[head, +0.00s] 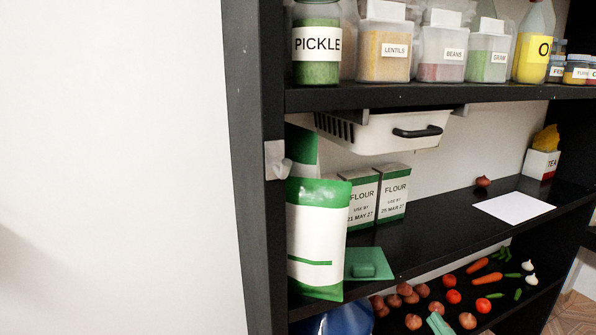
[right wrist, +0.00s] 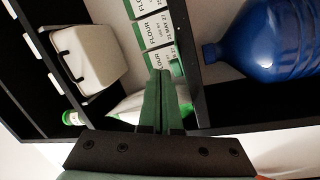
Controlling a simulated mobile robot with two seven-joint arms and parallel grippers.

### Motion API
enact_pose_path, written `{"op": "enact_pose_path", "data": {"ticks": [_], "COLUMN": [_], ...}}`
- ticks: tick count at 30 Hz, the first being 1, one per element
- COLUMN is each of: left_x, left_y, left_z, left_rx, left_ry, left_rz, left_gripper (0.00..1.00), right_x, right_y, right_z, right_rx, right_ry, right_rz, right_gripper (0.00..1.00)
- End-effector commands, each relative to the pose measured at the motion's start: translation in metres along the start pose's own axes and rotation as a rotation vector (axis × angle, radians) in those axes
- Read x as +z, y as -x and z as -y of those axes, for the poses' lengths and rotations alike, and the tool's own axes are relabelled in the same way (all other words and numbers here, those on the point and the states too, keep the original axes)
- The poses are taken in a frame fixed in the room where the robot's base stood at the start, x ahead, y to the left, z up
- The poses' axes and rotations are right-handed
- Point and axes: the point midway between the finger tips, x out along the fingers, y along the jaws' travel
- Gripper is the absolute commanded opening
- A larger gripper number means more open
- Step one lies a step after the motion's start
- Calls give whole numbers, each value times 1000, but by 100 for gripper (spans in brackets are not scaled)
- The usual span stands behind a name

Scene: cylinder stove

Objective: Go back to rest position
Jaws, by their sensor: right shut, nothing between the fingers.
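My right gripper (head: 438,323) shows only as its green fingertips at the bottom edge of the head view, in front of the lower shelf. In the right wrist view the same gripper (right wrist: 165,98) has its two green fingers together, with nothing between them. The fingers overlap the view of a white and green bag and flour boxes (right wrist: 152,27); whether they touch anything is unclear. My left gripper is not in view.
A black shelf unit (head: 440,232) holds a white and green bag (head: 315,225), flour boxes (head: 394,195) and a teal lid-like piece (head: 369,264). A white basket (head: 385,132) hangs above. Vegetables and a blue bottle (head: 340,320) are below. A white wall (head: 110,160) fills the left.

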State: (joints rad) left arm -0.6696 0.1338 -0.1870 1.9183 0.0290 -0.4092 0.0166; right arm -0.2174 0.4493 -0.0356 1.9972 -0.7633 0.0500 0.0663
Motion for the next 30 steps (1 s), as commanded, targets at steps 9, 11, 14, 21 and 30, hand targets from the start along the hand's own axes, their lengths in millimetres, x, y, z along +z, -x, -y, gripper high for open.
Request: {"op": "enact_pose_path", "data": {"ticks": [9,11,14,21,30], "left_x": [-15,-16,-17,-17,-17], "left_y": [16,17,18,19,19], "left_z": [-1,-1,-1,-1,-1], "left_rx": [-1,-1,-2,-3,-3], "left_ry": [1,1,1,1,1], "left_rz": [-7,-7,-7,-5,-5], "left_gripper": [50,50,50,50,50], "right_x": [15,6,-10,-26,-26], "right_y": [137,162,194,220,220], "right_z": [193,218,247,270,270], "right_rx": [-320,-370,-432,-485,-485], "right_ry": [-801,-899,-1021,-1123,-1123], "right_rz": [572,653,754,837,837], "right_gripper": [0,0,0,0,0]}}
